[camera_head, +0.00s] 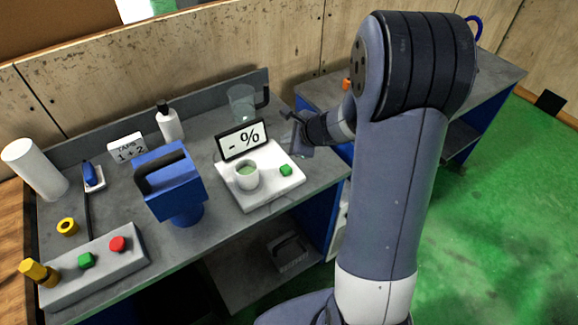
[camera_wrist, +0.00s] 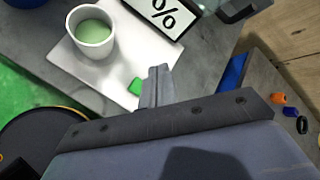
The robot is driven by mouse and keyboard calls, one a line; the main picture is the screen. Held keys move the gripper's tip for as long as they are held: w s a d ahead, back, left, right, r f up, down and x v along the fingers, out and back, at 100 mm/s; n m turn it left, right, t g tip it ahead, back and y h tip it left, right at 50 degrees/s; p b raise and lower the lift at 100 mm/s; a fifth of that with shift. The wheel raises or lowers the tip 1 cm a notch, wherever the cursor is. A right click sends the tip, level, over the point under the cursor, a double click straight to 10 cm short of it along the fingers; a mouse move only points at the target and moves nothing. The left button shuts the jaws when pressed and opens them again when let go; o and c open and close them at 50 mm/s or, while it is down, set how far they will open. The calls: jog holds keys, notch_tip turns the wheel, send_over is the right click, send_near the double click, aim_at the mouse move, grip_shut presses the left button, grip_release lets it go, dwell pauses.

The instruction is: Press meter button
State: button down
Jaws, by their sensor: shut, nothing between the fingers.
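The meter (camera_head: 262,196) is a white plate on the grey bench, with an upright black-framed display (camera_head: 242,139) reading "- %". Its green button (camera_head: 286,170) is on the right of the plate. A white cup (camera_head: 246,176) with pale green liquid stands on the plate, left of the button. My gripper (camera_head: 296,136) is above and to the right of the plate, apart from the button in the head view. In the wrist view my gripper's shut fingers (camera_wrist: 155,84) appear just right of the green button (camera_wrist: 135,86). Nothing shows between them.
A blue handled device (camera_head: 172,183) stands left of the meter. A control box (camera_head: 95,270) with green and red buttons lies at the front left. A clear jug (camera_head: 241,103) and white bottle (camera_head: 169,124) stand behind. Bare bench lies between the meter and blue device.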

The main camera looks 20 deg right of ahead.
jog(key=shift+f, duration=0.1)
jog(key=b, duration=0.6)
send_over(289, 170)
notch_tip(289, 170, down, 7)
jog(key=shift+w+f, duration=0.1)
jog(key=shift+f, duration=0.1)
jog(key=shift+f+b, duration=0.65)
jog(key=shift+b, duration=0.2)
jog(key=shift+f, duration=0.1)
dwell(0.9)
jog(key=shift+f+b, duration=0.3)
jog(key=shift+b, duration=0.25)
jog(key=shift+f+b, duration=0.6)
jog(key=shift+b, duration=0.1)
dwell(0.5)
jog(key=shift+r, duration=0.1)
jog(key=shift+r+p, duration=0.85)
jog(key=shift+r, duration=0.1)
